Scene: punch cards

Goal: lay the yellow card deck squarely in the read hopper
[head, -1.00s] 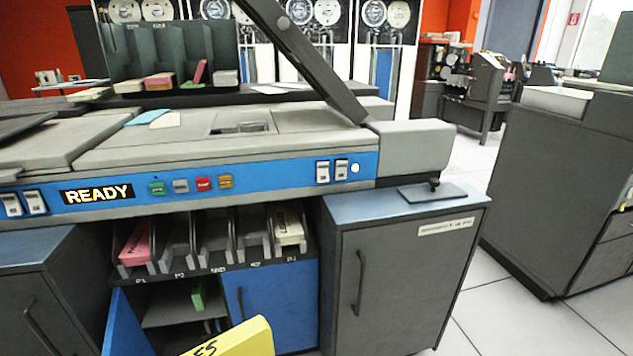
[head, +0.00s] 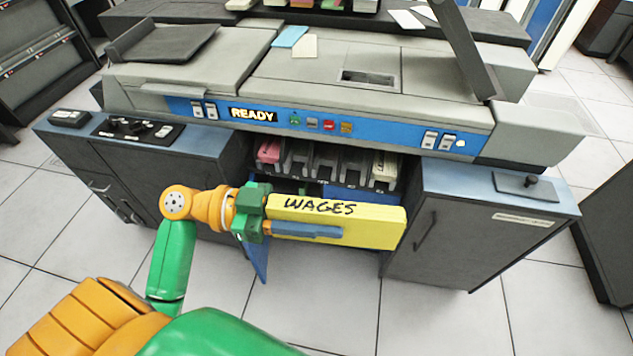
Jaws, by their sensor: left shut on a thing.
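The yellow card deck (head: 372,227), marked WAGES on its upper face, is held level in front of the card machine (head: 225,70). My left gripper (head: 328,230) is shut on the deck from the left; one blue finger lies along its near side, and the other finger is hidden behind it. The deck is clear of the machine and above the floor. No part is labelled as the read hopper. A dark sloped tray (head: 160,42) sits on the machine's left top and a dark slanted arm (head: 458,50) on its right. My right gripper is not in view.
Pocket bins (head: 325,160) with a pink deck (head: 268,151) sit under the blue READY panel (head: 385,132), behind the held deck. Cabinets stand left and right (head: 445,225). A blue card (head: 290,37) and a cream card (head: 304,46) lie on the machine top. The foreground floor is clear.

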